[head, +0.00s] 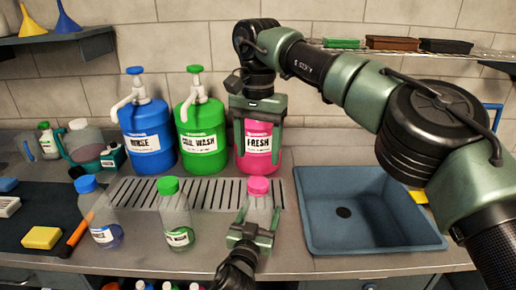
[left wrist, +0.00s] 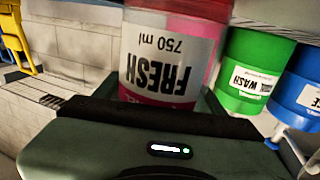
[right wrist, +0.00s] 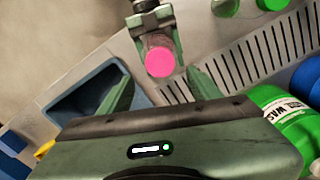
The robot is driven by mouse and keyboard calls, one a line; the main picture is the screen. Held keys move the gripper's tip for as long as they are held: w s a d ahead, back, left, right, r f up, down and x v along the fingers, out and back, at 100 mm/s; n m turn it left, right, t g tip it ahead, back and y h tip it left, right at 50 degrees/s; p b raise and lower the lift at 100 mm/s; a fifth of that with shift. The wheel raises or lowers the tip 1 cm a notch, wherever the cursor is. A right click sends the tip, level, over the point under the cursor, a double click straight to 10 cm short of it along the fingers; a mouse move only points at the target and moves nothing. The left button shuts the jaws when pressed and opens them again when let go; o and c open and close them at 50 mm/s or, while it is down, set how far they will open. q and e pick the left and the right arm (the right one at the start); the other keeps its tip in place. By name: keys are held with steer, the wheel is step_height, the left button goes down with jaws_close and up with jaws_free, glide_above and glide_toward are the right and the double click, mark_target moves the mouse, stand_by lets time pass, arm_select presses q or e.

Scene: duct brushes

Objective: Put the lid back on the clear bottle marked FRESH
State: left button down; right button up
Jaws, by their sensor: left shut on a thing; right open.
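The clear bottle marked FRESH (head: 259,213) is upright at the front of the counter, with a little pink liquid. Its label shows upside down in the left wrist view (left wrist: 165,65). My left gripper (head: 257,225) is shut around its body. The pink lid (head: 258,186) sits on the bottle's top; I cannot tell whether it is screwed tight. My right gripper (head: 258,142) points down, open and empty, above and behind the bottle. In the right wrist view the lid (right wrist: 158,62) appears just beyond the gap between the open fingers, apart from them.
A large pink FRESH jug (head: 258,160) stands behind, beside green (head: 202,140) and blue (head: 148,137) jugs. Green-lidded (head: 178,222) and blue-lidded (head: 100,220) bottles stand left. A blue sink (head: 350,243) lies right. A drain grate (head: 205,193) lies behind the bottles.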

mark_target(258, 182)
steer(key=shift+f, duration=0.1)
steer(key=shift+f, duration=3.95)
